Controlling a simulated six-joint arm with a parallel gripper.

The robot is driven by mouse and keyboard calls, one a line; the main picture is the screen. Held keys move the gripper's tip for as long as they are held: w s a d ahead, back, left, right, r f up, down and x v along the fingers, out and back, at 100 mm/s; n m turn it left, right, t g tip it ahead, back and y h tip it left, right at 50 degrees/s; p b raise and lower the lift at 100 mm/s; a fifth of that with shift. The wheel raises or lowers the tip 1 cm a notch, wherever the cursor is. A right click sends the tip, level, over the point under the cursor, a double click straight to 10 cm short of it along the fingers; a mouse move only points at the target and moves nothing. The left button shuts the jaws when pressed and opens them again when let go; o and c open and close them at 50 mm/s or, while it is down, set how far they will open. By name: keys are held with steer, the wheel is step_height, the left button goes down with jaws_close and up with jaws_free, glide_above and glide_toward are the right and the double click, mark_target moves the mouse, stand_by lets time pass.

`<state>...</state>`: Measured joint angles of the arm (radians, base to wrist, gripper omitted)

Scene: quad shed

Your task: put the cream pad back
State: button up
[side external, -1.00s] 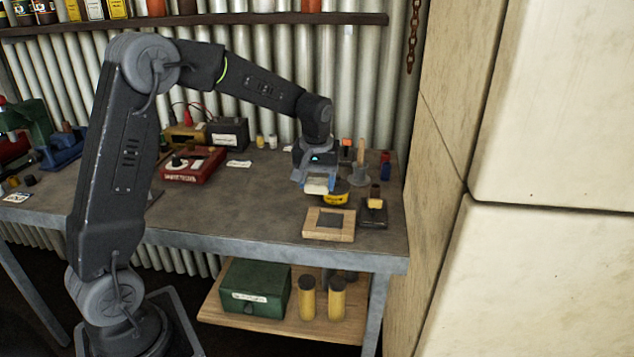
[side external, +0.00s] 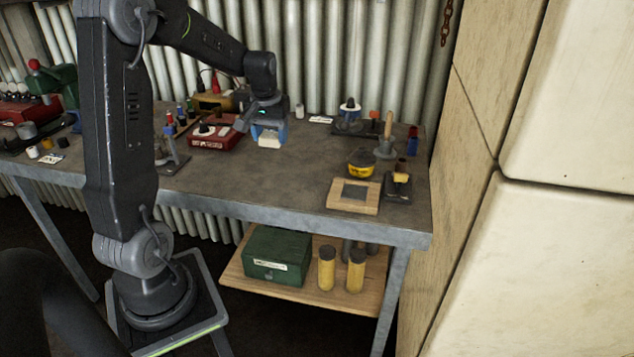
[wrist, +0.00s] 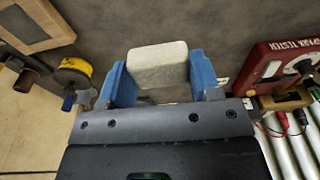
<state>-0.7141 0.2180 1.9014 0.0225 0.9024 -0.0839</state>
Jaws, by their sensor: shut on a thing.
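The cream pad (side external: 269,142) is a pale block held between the blue fingers of my gripper (side external: 268,133). In the wrist view the pad (wrist: 158,62) sits between the two blue fingertips of my gripper (wrist: 160,72) and sticks out past them. My gripper is shut on it over the middle of the bench, just right of the red spark tester (side external: 213,139). I cannot tell how high the pad is above the bench top.
A wooden frame with a dark centre (side external: 335,200), a yellow tin (side external: 361,170) and a dark holder with a yellow block (side external: 397,192) stand at the bench's right end. Bare bench top (side external: 295,165) lies in between.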

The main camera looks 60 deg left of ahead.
glide_above(317, 183)
steer(key=f, duration=0.6)
steer(key=shift+s+f, duration=0.2)
steer(key=shift+f, duration=0.2)
steer(key=shift+d+f, duration=0.1)
steer(key=shift+f, duration=1.95)
steer(key=shift+f, duration=0.15)
steer(key=o, duration=0.6)
